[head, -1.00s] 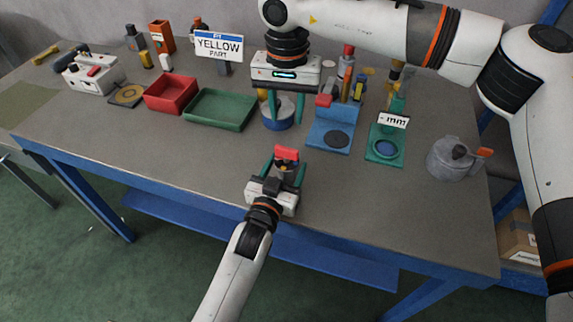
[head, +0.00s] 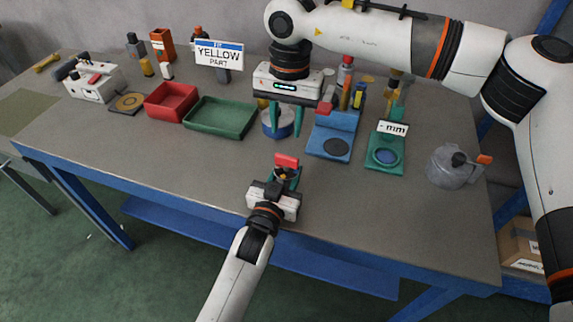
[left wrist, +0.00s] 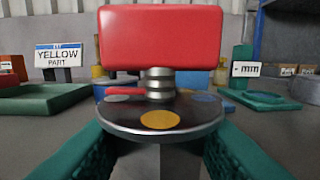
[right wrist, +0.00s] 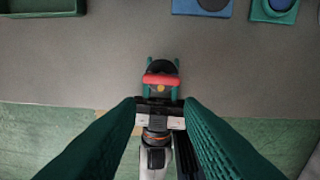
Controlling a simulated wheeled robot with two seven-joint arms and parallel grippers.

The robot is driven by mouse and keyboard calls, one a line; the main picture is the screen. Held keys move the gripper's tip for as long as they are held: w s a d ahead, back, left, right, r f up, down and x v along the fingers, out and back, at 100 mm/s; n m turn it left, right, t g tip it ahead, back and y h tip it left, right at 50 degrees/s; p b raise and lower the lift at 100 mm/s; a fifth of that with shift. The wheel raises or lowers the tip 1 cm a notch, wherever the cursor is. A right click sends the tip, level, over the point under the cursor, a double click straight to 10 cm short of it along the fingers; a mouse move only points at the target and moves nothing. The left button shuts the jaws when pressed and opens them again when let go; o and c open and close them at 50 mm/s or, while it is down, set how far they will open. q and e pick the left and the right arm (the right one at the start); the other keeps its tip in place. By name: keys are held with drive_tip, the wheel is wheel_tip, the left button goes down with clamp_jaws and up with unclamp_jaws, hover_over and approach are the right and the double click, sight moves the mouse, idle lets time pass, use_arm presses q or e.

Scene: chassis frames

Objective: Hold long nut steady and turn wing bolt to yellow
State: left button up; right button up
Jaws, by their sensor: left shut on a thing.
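The wing bolt (left wrist: 160,38) has a broad red wing on a short threaded shank. It stands upright above a dark round disc (left wrist: 205,118). The disc carries a yellow spot (left wrist: 160,119) on the near side, a grey one at left and a blue one at right. A thin red pointer (left wrist: 124,91) extends left over the disc, towards the grey spot. My left gripper (head: 286,178) is shut on the long nut (left wrist: 180,160), a grey post under the disc. My right gripper (head: 285,121) is open and empty, above and beyond the bolt (right wrist: 162,79).
A sign (head: 218,53) reads "FIT YELLOW PART". A green tray (head: 222,133) and a red bin (head: 170,101) stand at left. A blue stand (head: 318,146), a green stand (head: 397,165) and a grey can (head: 452,171) stand at right. The table around the bolt is clear.

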drive_tip(key=s+f+m+g+y, duration=0.25)
drive_tip(key=s+m+y, duration=0.25)
drive_tip(key=m, duration=0.7)
drive_tip(key=n+t+y, duration=0.7)
drive_tip(key=n+t, duration=0.1)
drive_tip(key=n, duration=2.1)
approach(291, 158)
drive_tip(key=shift+g, duration=0.25)
drive_tip(key=x, duration=1.1)
drive_tip(key=shift+w+r, duration=0.1)
drive_tip(key=shift+w, duration=0.1)
